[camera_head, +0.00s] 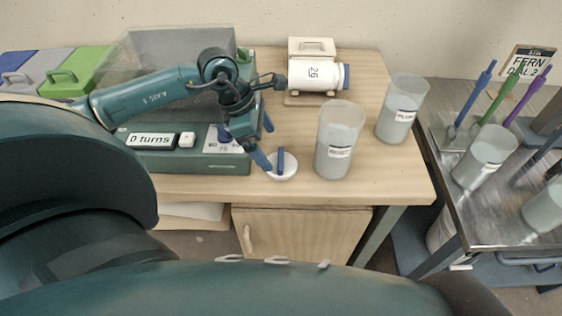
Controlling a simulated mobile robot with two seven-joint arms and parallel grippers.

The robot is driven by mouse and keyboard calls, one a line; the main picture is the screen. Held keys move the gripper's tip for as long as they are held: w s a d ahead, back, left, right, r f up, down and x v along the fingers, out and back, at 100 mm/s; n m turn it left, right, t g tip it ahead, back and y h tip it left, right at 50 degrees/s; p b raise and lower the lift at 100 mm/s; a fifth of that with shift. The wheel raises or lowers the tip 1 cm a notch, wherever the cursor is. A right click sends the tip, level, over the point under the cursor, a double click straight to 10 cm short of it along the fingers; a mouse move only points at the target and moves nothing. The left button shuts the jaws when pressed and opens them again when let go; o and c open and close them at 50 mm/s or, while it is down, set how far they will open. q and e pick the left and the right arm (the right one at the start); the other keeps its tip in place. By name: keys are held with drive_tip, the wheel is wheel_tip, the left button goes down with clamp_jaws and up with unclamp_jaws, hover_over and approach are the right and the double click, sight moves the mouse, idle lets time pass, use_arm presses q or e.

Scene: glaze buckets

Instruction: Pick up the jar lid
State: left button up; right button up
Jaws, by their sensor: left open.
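The jar lid appears to be the white disc (287,172) with a blue upright bar on it, lying flat near the front edge of the wooden table. My left gripper (267,144) is open, with its blue fingers just left of and above the disc in the picture. One fingertip is close to the disc's left rim; I cannot tell whether it touches. Nothing shows between the fingers. A white jar (308,75) marked 26 lies on its side on a stand at the back. My right gripper is not in view.
A translucent bucket (338,148) stands close right of the disc, with another bucket (401,108) behind it. A green case (215,166) with a clear cover and a "0 turns" display is left. A metal cart (448,178) with buckets and coloured tools stands right.

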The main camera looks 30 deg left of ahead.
sight(279, 158)
use_arm(q)
drive_tip(key=x, duration=0.5)
drive_tip(key=shift+w+d+f+p, duration=0.25)
drive_tip(key=shift+d+p, duration=0.15)
drive_tip(key=shift+r, duration=0.1)
drive_tip(key=c, duration=1)
